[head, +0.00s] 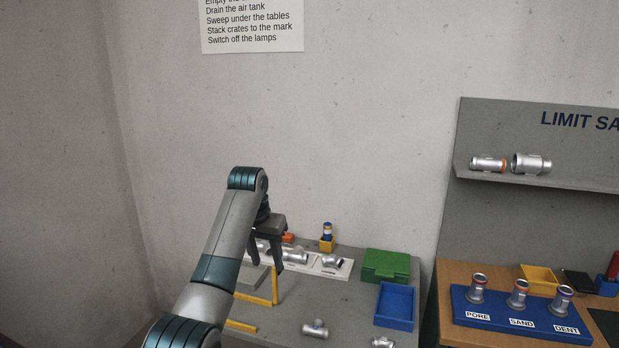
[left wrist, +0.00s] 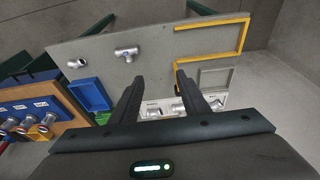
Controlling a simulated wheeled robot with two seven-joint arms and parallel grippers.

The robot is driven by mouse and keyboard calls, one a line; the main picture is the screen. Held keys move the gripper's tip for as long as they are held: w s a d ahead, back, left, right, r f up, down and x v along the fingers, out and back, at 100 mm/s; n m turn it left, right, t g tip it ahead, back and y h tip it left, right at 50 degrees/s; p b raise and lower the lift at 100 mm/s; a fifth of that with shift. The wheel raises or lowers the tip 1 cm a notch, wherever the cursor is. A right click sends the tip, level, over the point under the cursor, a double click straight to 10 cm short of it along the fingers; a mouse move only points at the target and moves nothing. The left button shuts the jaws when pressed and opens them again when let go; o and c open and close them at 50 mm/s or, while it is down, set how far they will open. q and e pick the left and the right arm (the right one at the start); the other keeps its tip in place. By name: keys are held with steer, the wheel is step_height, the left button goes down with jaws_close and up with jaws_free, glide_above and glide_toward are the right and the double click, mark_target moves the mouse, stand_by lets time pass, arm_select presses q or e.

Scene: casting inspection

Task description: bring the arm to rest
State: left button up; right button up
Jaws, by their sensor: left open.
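My left gripper (head: 268,259) is open and empty. In the head view it hangs at the end of my raised left arm, in front of the back part of the grey table (head: 350,300). In the left wrist view its two fingers (left wrist: 166,90) stand apart with nothing between them. Past the fingertips lies the grey table top with metal pipe fittings. My right gripper is in neither view.
A white tray (head: 316,267) holds several fittings at the table's back. A loose fitting (head: 315,329), a blue bin (head: 395,305) and a green box (head: 386,264) share the table. A yellow frame (head: 274,285) lies left. A wooden table (head: 455,290) with a blue sample stand (head: 500,318) is right.

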arm_select(q)
steer(key=s+a+f+n, duration=0.1)
steer(key=s+a+f, duration=0.15)
steer(key=f, duration=1.25)
steer(key=s+a+f, duration=0.1)
steer(key=s+f, duration=0.3)
steer(key=f, duration=1.1)
steer(key=s+a+f, duration=0.2)
steer(key=s+f, duration=0.5)
steer(key=f, duration=0.4)
steer(key=s+a+f, duration=0.1)
steer(key=s+f, duration=0.6)
steer(key=f, duration=0.4)
steer(key=s+a+f+g+y, duration=0.1)
steer(key=s+a+f, duration=0.1)
steer(key=s+f, duration=0.9)
steer(key=s+a+f, duration=0.3)
steer(key=s+f, duration=0.4)
steer(key=s, duration=0.7)
steer(key=s+a+f, duration=0.1)
steer(key=s+f, duration=0.2)
steer(key=s, duration=1.2)
steer(key=s+a+f, duration=0.2)
steer(key=s+f, duration=0.1)
steer(key=s, duration=1.2)
steer(key=shift+s+g, duration=0.25)
steer(key=shift+g, duration=0.15)
